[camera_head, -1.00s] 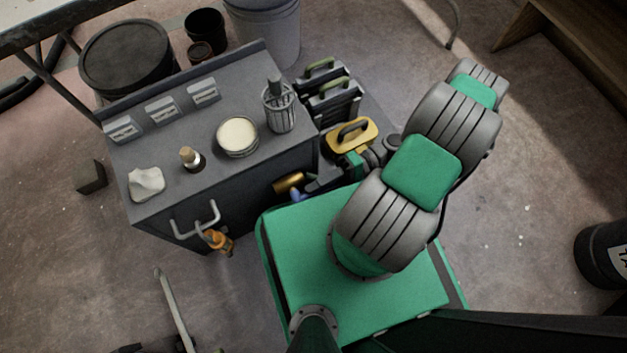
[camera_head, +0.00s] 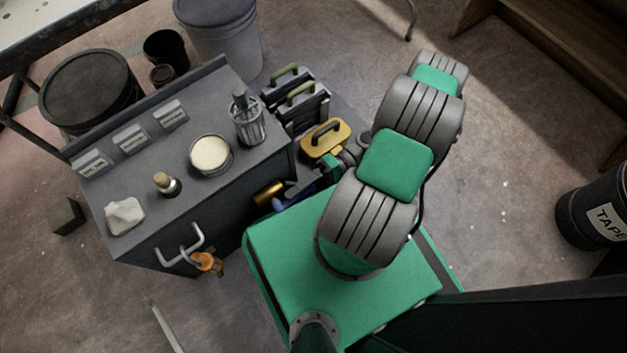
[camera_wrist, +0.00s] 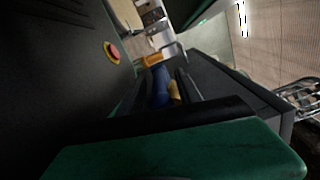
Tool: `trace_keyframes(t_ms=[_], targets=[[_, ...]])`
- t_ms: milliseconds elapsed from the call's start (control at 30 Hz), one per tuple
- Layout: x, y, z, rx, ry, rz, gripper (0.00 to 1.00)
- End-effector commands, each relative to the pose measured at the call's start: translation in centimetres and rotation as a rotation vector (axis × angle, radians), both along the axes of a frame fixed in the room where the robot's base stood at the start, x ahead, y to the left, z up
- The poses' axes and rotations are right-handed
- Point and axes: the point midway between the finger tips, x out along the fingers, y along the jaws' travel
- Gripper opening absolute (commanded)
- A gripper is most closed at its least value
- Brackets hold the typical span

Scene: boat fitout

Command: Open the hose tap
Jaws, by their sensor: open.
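A brass-coloured cylinder (camera_head: 268,193) sticks out low beside the grey cabinet's side, with a small blue part (camera_head: 281,203) next to it. I cannot tell for sure whether these are the hose tap; no clear tap handle shows. My arm bends over my green base, and my gripper (camera_head: 306,187) is low between base and cabinet, mostly hidden. In the wrist view, my gripper (camera_wrist: 168,92) is open, with a blue rounded part (camera_wrist: 160,86) and a tan part (camera_wrist: 174,92) in line with the jaws. I cannot tell whether they touch.
The grey cabinet (camera_head: 145,215) carries a tin (camera_head: 210,155), a bottle, a cloth and a wire holder. An orange object (camera_head: 207,263) hangs by its handle. A yellow case (camera_head: 325,140) and dark cases stand behind. A black barrel (camera_head: 592,208) is far right; floor between is clear.

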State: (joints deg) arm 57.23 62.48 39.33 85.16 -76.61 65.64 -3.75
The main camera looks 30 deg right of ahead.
Motion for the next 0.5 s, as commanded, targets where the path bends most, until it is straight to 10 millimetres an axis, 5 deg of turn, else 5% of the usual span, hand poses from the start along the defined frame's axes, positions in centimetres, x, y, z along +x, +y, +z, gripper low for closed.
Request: trace_keyframes(t_ms=[200,500], targets=[[0.0,0.0,4.2,0.001,0.0,0.0,0.41],[-5.2,-0.8,10.8,0.003,0.003,-0.004,0.41]])
